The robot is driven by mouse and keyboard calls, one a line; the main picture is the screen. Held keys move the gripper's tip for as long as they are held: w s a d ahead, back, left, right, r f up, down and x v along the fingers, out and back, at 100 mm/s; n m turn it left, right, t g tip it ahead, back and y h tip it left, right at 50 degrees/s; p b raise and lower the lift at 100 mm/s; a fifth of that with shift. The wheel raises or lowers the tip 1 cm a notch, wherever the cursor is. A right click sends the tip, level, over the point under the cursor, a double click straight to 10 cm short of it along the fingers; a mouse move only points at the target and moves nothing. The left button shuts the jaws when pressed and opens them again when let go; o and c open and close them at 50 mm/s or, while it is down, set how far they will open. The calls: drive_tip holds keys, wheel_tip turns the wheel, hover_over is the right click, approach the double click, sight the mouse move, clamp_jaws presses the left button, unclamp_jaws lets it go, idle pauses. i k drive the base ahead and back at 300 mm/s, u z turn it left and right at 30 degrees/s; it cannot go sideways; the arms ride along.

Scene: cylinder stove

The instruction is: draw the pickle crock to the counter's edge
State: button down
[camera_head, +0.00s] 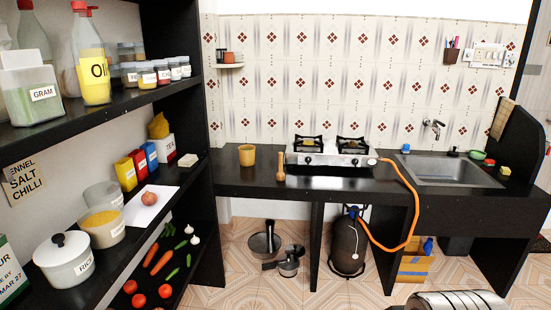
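A tan, open-topped round pot (247,155) stands upright on the black counter (232,181), left of the stove. It is the most crock-like thing on the counter, but I see no label to confirm that it is the pickle crock. It sits toward the back of the counter, with bare surface between it and the front edge. A wooden pestle-like piece (280,168) stands to its right, nearer the front edge.
The stove (330,152) has an orange hose (413,207) hanging over the counter front to a dark cylinder (349,241) below. Black shelves (185,82) with jars stand close on the left. Metal pots (264,243) sit on the floor. A sink (445,171) is at right.

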sight(247, 158)
drive_tip(key=u, duration=0.2)
drive_tip(key=i, duration=1.45)
drive_tip(key=u, duration=0.4)
drive_tip(key=i, duration=0.8)
drive_tip(key=u, duration=0.3)
drive_tip(key=i, duration=1.35)
drive_tip(key=u, duration=0.2)
